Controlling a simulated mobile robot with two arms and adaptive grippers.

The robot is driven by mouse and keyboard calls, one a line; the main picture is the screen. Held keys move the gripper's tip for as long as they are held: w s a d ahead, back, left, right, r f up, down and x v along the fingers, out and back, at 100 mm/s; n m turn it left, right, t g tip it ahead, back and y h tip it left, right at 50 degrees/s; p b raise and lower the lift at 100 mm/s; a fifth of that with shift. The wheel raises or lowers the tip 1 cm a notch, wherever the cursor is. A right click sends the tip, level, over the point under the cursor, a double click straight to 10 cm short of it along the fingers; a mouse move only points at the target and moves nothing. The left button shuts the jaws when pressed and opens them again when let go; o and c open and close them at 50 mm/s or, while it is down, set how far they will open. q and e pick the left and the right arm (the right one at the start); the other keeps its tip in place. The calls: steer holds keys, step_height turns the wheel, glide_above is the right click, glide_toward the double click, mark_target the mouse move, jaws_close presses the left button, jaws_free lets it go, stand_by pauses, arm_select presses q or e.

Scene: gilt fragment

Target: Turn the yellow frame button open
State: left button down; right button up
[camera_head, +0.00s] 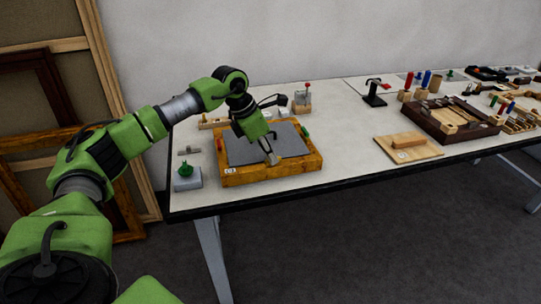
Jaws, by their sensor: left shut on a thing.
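A wooden frame (242,176) lies flat on the left part of the table, with a grey panel (240,150) inside it. My left gripper (271,154) reaches down over the panel to the frame's near side. It is shut at a small yellowish piece, the yellow frame button (274,160), which the fingers partly hide. Its turn angle is too small to tell. A red button (219,144) shows on the frame's left side and a green button (305,131) on its right side. My right gripper is out of view.
A grey block with a green knob (186,171) stands left of the frame. A board with a wooden block (408,140), a dark tray (451,124) and several tools lie to the right. The table is clear between frame and board. Picture frames lean at left.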

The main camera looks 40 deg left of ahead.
arm_select(q)
steer(key=shift+a+m, duration=0.1)
steer(key=shift+m, duration=0.5)
steer(key=c, duration=2.2)
jaws_free()
steer(key=shift+o, duration=0.2)
steer(key=v, duration=1.2)
steer(key=shift+a, duration=0.15)
steer(key=shift+w, duration=0.2)
